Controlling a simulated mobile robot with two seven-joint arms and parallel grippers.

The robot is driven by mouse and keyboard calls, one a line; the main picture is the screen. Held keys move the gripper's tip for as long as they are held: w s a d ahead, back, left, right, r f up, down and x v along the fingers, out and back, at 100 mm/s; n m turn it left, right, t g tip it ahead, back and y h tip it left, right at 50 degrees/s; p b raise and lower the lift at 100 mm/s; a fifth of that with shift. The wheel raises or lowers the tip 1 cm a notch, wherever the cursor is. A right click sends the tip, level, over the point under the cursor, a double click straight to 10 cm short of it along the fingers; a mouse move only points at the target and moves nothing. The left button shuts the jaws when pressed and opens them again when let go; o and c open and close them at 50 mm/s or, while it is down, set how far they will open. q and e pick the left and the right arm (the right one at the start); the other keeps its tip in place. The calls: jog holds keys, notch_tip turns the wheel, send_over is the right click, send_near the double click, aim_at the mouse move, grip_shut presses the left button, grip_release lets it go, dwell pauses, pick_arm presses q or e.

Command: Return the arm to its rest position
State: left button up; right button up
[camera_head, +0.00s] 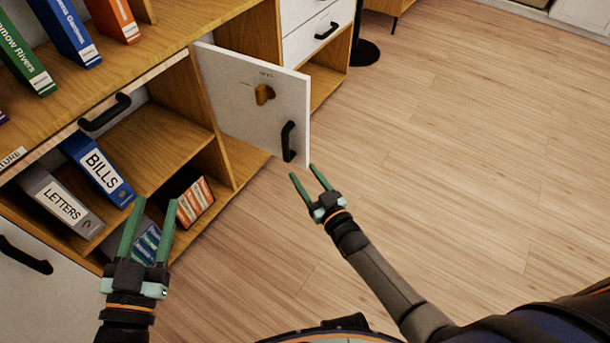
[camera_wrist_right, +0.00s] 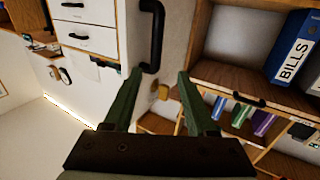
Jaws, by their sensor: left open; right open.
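My right gripper (camera_head: 304,171) is open and empty, over the floor just below the open white cabinet door (camera_head: 235,105). The door's black handle (camera_head: 288,141) is just above its fingertips, with no visible grip on it. In the right wrist view my right gripper (camera_wrist_right: 160,73) has its fingers spread, with the handle (camera_wrist_right: 155,36) beyond them. My left gripper (camera_head: 154,203) is open, with nothing visible between its fingers. It is in front of the open lower shelf, partly covering the books there.
A blue BILLS binder (camera_head: 97,170) and a grey LETTERS binder (camera_head: 62,203) stand in the open cabinet. An orange-brown knob (camera_head: 264,94) is on the door. Books (camera_head: 67,32) stand on the cabinet top. The wooden floor (camera_head: 460,150) to the right is clear.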

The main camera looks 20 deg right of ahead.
pick_arm(q)
jog(key=shift+s+f, duration=0.2)
jog(key=shift+f, duration=0.2)
pick_arm(e)
jog(key=shift+s, duration=0.25)
pick_arm(q)
jog(key=shift+r, duration=0.1)
